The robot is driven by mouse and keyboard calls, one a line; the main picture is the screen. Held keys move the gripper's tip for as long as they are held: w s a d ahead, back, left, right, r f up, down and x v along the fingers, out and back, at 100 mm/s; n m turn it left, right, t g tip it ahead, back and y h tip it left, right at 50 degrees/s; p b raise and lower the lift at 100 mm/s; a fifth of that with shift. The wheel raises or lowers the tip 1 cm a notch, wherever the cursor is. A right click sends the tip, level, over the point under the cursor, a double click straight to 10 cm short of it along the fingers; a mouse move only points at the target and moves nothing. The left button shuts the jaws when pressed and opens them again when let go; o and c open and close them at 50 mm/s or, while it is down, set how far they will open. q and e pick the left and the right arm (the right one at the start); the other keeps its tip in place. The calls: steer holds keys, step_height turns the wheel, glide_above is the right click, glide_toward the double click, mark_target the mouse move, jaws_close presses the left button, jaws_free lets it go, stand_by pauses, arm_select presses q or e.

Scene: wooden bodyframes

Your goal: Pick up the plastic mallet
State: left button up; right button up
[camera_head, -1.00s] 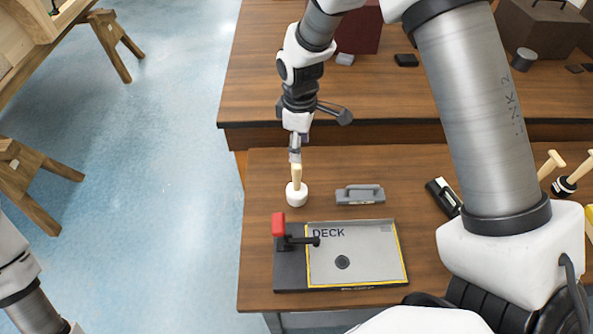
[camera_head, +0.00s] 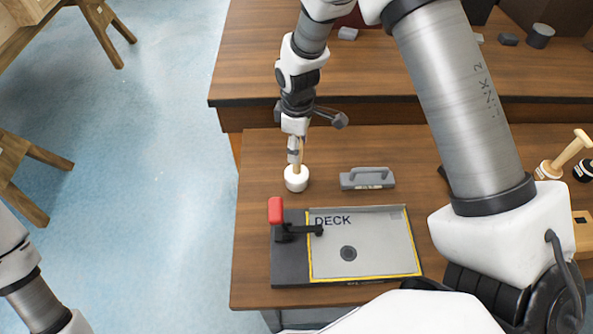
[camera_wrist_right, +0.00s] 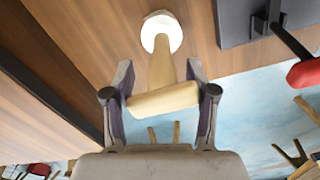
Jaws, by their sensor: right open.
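The mallet stands upright on its white head (camera_head: 296,178) at the left of the table, with its wooden handle (camera_wrist_right: 160,72) pointing up. A wooden crosspiece (camera_wrist_right: 165,99) tops the handle in the right wrist view. My right gripper (camera_head: 294,152) is above the head, at the top of the handle. In the right wrist view, its two open fingers (camera_wrist_right: 158,95) stand either side of the crosspiece, which lies slightly tilted between them. My left gripper is out of view; only part of the left arm shows.
A grey trowel-like tool (camera_head: 367,179) lies right of the mallet. A DECK plate (camera_head: 385,255) with a red-handled clamp (camera_head: 276,211) sits in front. Another wooden-handled tool (camera_head: 565,155) stands at the right. A raised shelf (camera_head: 400,85) runs behind.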

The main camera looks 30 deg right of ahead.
step_height(320, 180, down, 4)
steer(key=shift+a+f+p, duration=0.1)
steer(key=shift+f+p, duration=0.15)
steer(key=shift+p, duration=0.3)
steer(key=shift+r, duration=0.1)
jaws_close()
steer(key=shift+r, duration=0.1)
